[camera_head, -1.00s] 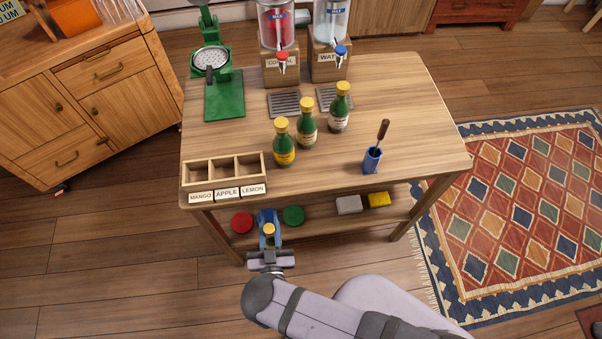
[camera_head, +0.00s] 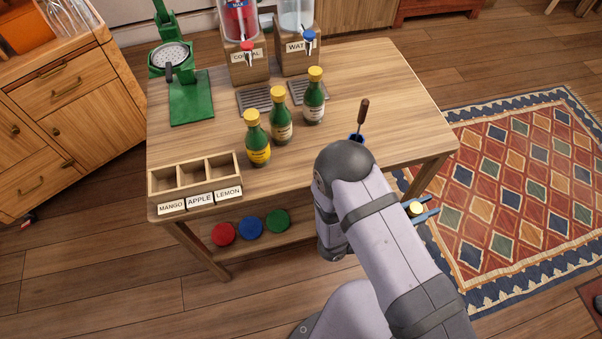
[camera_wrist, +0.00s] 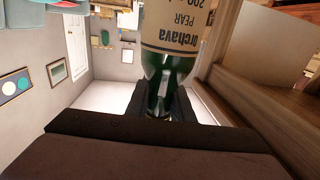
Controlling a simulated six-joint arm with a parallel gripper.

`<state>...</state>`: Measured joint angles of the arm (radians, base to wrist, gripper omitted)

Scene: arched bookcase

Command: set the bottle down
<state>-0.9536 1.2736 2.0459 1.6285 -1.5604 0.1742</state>
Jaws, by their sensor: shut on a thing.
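My gripper (camera_head: 425,212) is at the right of the table, past its right front leg, over the floor by the rug. My arm hides part of the table's front right; the bottle's body is hidden in the head view.
Three yellow-capped bottles (camera_head: 281,118) stand on the wooden table (camera_head: 365,80). A three-compartment box (camera_head: 152,182) labelled MANGO, APPLE, LEMON sits at the front left. Red (camera_head: 223,234), blue (camera_head: 251,228) and green (camera_head: 277,221) discs lie on the lower shelf.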

